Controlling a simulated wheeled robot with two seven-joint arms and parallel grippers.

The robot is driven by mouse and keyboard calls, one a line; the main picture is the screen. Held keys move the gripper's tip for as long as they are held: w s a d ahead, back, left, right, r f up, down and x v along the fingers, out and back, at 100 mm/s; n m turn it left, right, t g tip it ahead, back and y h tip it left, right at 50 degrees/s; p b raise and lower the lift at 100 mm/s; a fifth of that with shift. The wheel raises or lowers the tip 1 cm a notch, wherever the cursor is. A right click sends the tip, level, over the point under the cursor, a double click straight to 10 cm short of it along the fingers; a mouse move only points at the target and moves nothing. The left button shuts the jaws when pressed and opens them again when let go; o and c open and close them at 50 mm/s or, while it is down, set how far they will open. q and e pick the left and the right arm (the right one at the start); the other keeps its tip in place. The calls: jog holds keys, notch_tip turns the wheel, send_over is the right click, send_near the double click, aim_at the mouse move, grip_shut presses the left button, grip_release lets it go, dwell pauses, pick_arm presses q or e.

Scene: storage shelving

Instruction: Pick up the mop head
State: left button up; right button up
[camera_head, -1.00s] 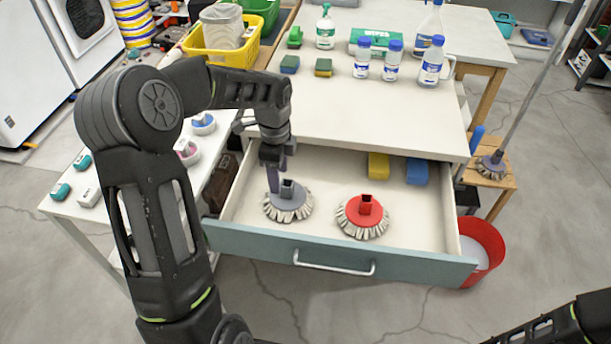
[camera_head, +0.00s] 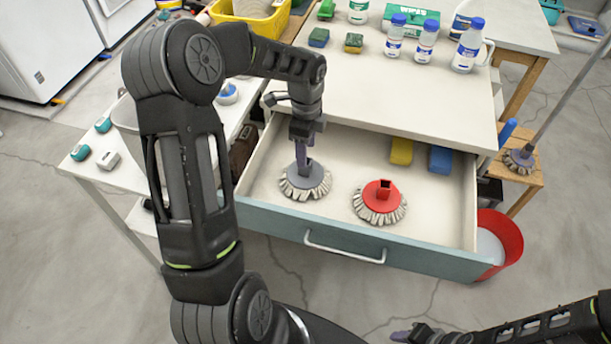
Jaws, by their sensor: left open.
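Two round mop heads with pale fringes lie in the open drawer. The grey mop head (camera_head: 318,180) is on the left and the red mop head (camera_head: 379,203) is to its right. My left gripper (camera_head: 302,158) points down at the grey mop head's raised socket, with its fingers open. The fingers partly hide the socket, and I cannot tell whether they touch it. My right gripper (camera_head: 412,333) shows only in part at the bottom edge, well in front of the drawer; its jaw opening is unclear.
The drawer (camera_head: 440,215) also holds a yellow block (camera_head: 401,151) and a blue block (camera_head: 440,159) at the back. Bottles (camera_head: 467,47) and sponges stand on the tabletop above. A red bucket (camera_head: 502,240) stands right of the drawer. A mop (camera_head: 520,160) leans behind it.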

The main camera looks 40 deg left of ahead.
aim_at(305, 171)
pick_arm(q)
notch_tip(305, 171, down, 5)
jog(key=shift+f+p, duration=0.1)
jog(key=shift+p, duration=0.45)
jog(key=shift+s, duration=0.1)
jog(key=shift+c, duration=0.5)
grip_shut()
dwell(1.0)
